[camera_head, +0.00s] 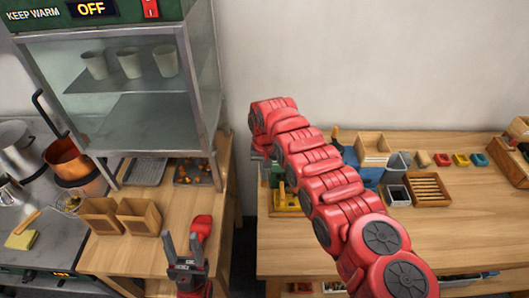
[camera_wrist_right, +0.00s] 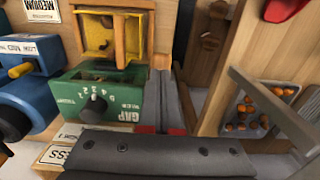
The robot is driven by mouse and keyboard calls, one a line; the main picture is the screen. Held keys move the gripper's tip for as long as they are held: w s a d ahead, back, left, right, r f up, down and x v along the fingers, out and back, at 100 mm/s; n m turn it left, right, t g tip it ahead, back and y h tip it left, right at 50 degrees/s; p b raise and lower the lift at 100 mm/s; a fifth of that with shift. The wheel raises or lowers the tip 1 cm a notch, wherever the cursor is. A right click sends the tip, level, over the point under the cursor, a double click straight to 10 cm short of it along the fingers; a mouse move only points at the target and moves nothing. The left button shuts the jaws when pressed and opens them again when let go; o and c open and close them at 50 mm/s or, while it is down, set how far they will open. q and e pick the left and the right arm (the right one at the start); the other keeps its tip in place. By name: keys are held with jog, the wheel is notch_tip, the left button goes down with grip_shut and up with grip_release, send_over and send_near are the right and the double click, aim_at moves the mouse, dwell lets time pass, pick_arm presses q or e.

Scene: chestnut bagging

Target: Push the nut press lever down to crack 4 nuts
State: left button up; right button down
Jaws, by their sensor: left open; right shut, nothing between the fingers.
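A green box with a dial marked GAP (camera_wrist_right: 105,98) and a yellow hopper (camera_wrist_right: 108,38) on top shows in the right wrist view. Part of a sign ending in "ESS" lies before it; I cannot tell for certain which part is the press lever. Green and yellow parts (camera_head: 284,200) show beside my right arm in the head view. My right gripper (camera_wrist_right: 164,85) is shut and empty, close beside the green box's right side; whether it touches is unclear. In the head view my arm hides it. My left gripper (camera_head: 182,246) is open and empty above the left wooden table.
A tray of chestnuts (camera_head: 193,172) lies under the warming cabinet (camera_head: 140,88); a tray of nuts also shows in the right wrist view (camera_wrist_right: 262,108). Two wooden boxes (camera_head: 118,216) stand nearby. A blue machine (camera_wrist_right: 32,85) stands left of the green box. The right table's front is clear.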

jog(key=shift+f+b, duration=0.35)
jog(key=shift+f, duration=0.15)
jog(key=shift+r+p, duration=0.35)
jog(key=shift+r, duration=0.3)
notch_tip(320, 180, up, 8)
jog(key=shift+w+r, duration=0.2)
jog(key=shift+w, duration=0.2)
